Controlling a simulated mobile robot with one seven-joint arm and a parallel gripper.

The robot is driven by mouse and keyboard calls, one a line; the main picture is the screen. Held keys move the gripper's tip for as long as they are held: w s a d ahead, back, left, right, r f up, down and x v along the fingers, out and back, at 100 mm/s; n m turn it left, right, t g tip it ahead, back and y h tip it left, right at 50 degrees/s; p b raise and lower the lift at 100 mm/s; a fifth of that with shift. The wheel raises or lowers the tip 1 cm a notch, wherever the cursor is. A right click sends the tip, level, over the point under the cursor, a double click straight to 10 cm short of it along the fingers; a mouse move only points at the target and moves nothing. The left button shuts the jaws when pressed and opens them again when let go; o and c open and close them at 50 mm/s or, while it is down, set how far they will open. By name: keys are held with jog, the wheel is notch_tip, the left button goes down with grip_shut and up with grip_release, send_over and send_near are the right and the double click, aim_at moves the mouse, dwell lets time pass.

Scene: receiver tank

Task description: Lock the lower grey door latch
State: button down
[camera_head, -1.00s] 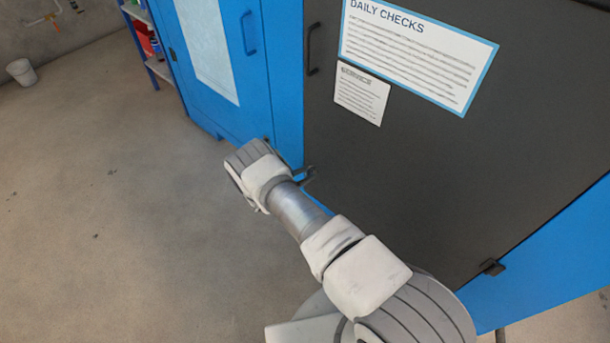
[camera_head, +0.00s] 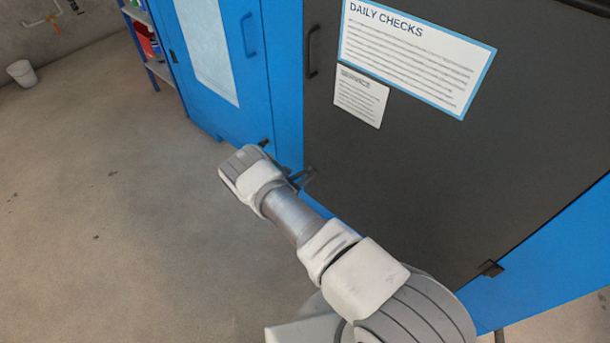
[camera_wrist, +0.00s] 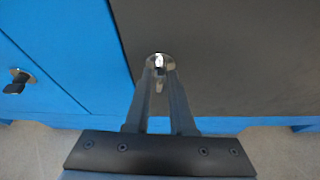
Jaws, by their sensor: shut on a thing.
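The grey door (camera_head: 440,150) fills the right of the head view and shows in the wrist view (camera_wrist: 230,60). The lower grey door latch (camera_wrist: 160,63) is at the door's lower left corner, with a round metal base. My gripper (camera_wrist: 160,80) is at this latch, its two fingers closed together on it. The fingertips hide part of the latch, so its exact angle is hard to tell. In the head view my gripper (camera_head: 304,177) reaches the door's lower left edge, partly hidden by my wrist.
A blue door (camera_head: 215,80) stands left of the grey door, with its own dark latch (camera_wrist: 18,82) in the wrist view. A black handle (camera_head: 313,50) and posted sheets (camera_head: 410,55) are on the grey door.

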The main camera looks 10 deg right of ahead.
jog(key=shift+s+d+f+m+t+y+p, duration=0.2)
jog(key=shift+m+t, duration=0.95)
jog(key=shift+m, duration=0.9)
jog(key=shift+a+f+m+t+y, duration=0.2)
jog(key=shift+m+t, duration=0.9)
jog(key=shift+m, duration=1)
jog(key=shift+s+d+f+m+t+y+p, duration=0.1)
jog(key=shift+d+m+t+y, duration=0.15)
jog(key=shift+m+t, duration=1.35)
jog(key=shift+m+g, duration=0.45)
jog(key=shift+m, duration=0.1)
jog(key=c, duration=0.9)
grip_release()
jog(key=shift+c, duration=0.2)
jog(key=shift+s+a, duration=0.1)
